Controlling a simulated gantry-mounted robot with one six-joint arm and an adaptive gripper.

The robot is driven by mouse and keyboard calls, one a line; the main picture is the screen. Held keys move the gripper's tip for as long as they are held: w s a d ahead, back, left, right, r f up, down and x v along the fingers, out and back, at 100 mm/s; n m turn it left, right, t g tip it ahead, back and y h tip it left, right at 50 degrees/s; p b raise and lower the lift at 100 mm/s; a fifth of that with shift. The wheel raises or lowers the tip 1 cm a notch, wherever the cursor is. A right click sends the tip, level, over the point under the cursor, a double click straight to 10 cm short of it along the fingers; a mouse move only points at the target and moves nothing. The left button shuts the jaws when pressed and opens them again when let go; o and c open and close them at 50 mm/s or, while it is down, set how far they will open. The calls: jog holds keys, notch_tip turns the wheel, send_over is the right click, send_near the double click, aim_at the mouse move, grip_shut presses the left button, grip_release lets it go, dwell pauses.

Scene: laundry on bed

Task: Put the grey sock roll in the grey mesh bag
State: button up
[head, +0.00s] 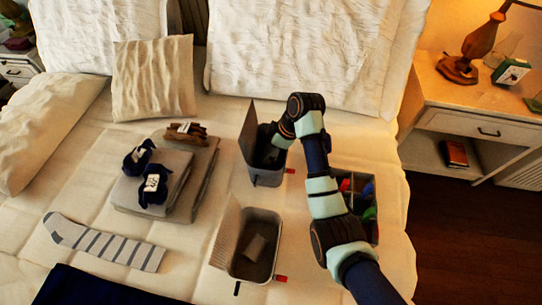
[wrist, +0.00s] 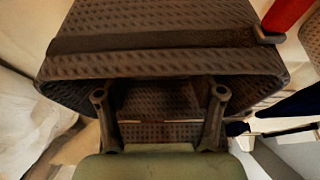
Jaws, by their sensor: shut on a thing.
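Two open mesh bags with raised lids stand on the bed in the head view: a darker one (head: 267,180) at the back and a lighter grey one (head: 268,216) in front. A small greyish piece (head: 255,247) lies in the front bag; I cannot tell whether it is the grey sock roll. My gripper (head: 268,150) is at the mouth of the back bag, partly hidden by my arm. In the wrist view my fingers (wrist: 160,95) are apart, with dark mesh-textured material between them. I cannot tell what they hold. A dark mesh wall (wrist: 160,65) fills the view ahead.
Folded grey cloths (head: 190,185) at the left carry navy rolls (head: 153,186) and a brown roll (head: 186,133). A striped sock (head: 105,243) lies front left. Pillows line the back.

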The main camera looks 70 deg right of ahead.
notch_tip(320, 180, down, 3)
jog(key=shift+f+b, duration=0.15)
jog(key=shift+b, duration=0.2)
jog(key=o, duration=0.9)
jog(key=p+v, duration=0.5)
jog(key=v, duration=0.7)
